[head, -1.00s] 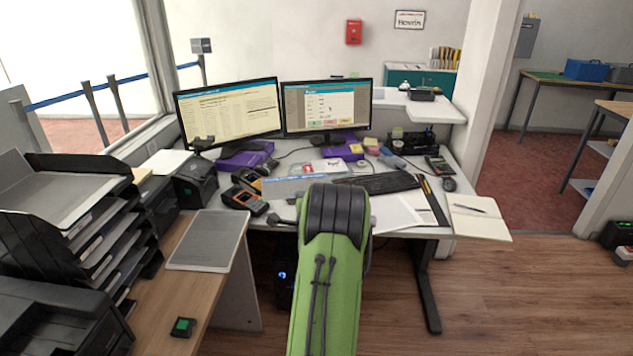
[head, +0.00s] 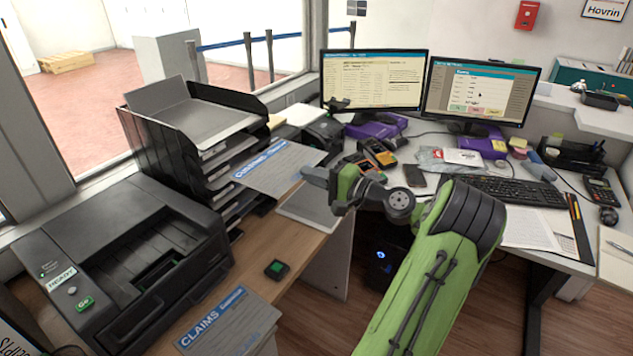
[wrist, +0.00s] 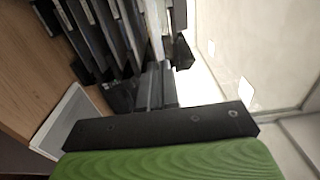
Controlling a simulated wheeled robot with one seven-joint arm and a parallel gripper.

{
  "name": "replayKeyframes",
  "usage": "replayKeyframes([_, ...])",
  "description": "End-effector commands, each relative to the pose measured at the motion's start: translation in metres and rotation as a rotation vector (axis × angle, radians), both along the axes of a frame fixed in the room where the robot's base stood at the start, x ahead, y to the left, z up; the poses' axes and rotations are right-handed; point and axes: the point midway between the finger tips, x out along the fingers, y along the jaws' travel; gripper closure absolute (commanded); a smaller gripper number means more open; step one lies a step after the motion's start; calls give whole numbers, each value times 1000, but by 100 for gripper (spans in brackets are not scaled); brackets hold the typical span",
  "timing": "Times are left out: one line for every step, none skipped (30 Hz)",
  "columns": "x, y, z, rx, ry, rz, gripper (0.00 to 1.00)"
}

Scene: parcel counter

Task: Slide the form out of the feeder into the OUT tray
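A grey sheet with a blue CUSTOMS heading (head: 272,172) hangs in the air in front of the black tray stack in the head view. My gripper (head: 308,177) is at its right edge and appears shut on it; the fingertips are only partly visible. In the wrist view a black finger (wrist: 165,132) and green housing fill the lower part, and the sheet does not show. A similar CLAIMS sheet (head: 228,320) lies on the wooden counter. A black printer-like machine (head: 125,260) with a READY label is at lower left. I see no OUT label.
The black tray stack (head: 150,130), also in the wrist view (wrist: 110,35), stands behind the machine. A small green-topped box (head: 277,269) and a flat grey panel (head: 310,205) lie on the counter. The desk with monitors (head: 375,80) is at right.

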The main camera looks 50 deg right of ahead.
Motion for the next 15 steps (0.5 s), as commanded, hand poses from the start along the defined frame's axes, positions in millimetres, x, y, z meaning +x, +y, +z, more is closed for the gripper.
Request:
replayKeyframes([5, 1, 0, 0, 0, 1, 100])
replayKeyframes([9, 1, -1, 0, 0, 1, 100])
replayKeyframes([14, 2, -1, -1, 0, 2, 100])
replayKeyframes([17, 2, -1, 0, 0, 2, 100])
replayKeyframes([20, 2, -1, 0, 0, 1, 100])
replayKeyframes([25, 2, -1, 0, 0, 0, 100])
replayKeyframes([29, 3, -1, 0, 0, 1, 100])
replayKeyframes([32, 3, -1, 0, 0, 2, 100])
replayKeyframes([37, 3, -1, 0, 1, 1, 100])
replayKeyframes([40, 4, -1, -1, 0, 0, 100])
replayKeyframes([44, 4, -1, -1, -1, 0, 100])
replayKeyframes([48, 5, -1, -1, 0, 0, 100])
replayKeyframes([52, 5, -1, 0, 1, 0, 100])
replayKeyframes([55, 5, -2, 1, 1, 0, 100])
replayKeyframes([60, 5, -1, 1, 0, 0, 100])
